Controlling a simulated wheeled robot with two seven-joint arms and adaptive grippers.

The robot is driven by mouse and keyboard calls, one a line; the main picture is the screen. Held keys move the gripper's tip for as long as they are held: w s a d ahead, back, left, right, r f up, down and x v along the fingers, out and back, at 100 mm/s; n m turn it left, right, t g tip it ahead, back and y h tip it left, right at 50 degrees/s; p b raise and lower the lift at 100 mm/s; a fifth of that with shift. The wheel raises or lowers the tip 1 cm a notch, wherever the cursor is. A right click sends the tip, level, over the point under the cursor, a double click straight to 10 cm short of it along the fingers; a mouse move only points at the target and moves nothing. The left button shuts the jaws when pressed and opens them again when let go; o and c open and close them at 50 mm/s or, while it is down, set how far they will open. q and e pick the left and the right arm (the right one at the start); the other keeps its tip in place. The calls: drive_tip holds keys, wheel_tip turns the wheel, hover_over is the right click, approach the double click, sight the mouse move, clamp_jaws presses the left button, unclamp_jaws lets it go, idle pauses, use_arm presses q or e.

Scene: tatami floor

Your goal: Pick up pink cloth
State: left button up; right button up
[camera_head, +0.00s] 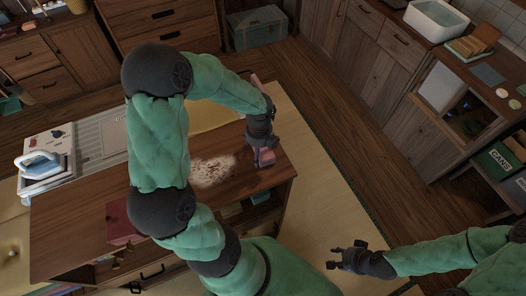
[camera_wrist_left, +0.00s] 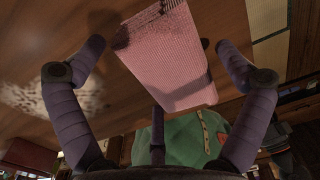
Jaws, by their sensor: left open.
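The pink cloth (camera_wrist_left: 172,65) lies on the brown wooden table (camera_wrist_left: 50,35) and looks folded or flat in the left wrist view. In the head view a bit of the pink cloth (camera_head: 267,155) shows beside my left gripper (camera_head: 259,152), near the table's right end. The left gripper is open, and its fingers (camera_wrist_left: 157,45) stand on both sides of the cloth in the wrist view. I cannot tell whether they touch it. My right gripper (camera_head: 336,257) is away from the table at the lower right, empty, with its fingers apart.
A pale speckled patch (camera_head: 213,171) is on the table left of the cloth. A red box (camera_head: 121,222) stands at the table's front left, and an iron (camera_head: 41,163) is at the far left. Wooden cabinets line the right side. Tatami floor is free right of the table.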

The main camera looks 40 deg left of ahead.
use_arm(q)
drive_tip(key=c, duration=1)
drive_tip(key=shift+r, duration=0.55)
wheel_tip(320, 180, up, 2)
drive_tip(key=shift+r+p, duration=0.1)
drive_tip(key=shift+p, duration=0.45)
drive_tip(key=s+d+r+p, duration=0.2)
drive_tip(key=s+r+p, duration=0.2)
drive_tip(key=s+r, duration=0.5)
drive_tip(key=s, duration=0.5)
drive_tip(key=shift+r, duration=0.35)
drive_tip(key=shift+w+d, duration=0.1)
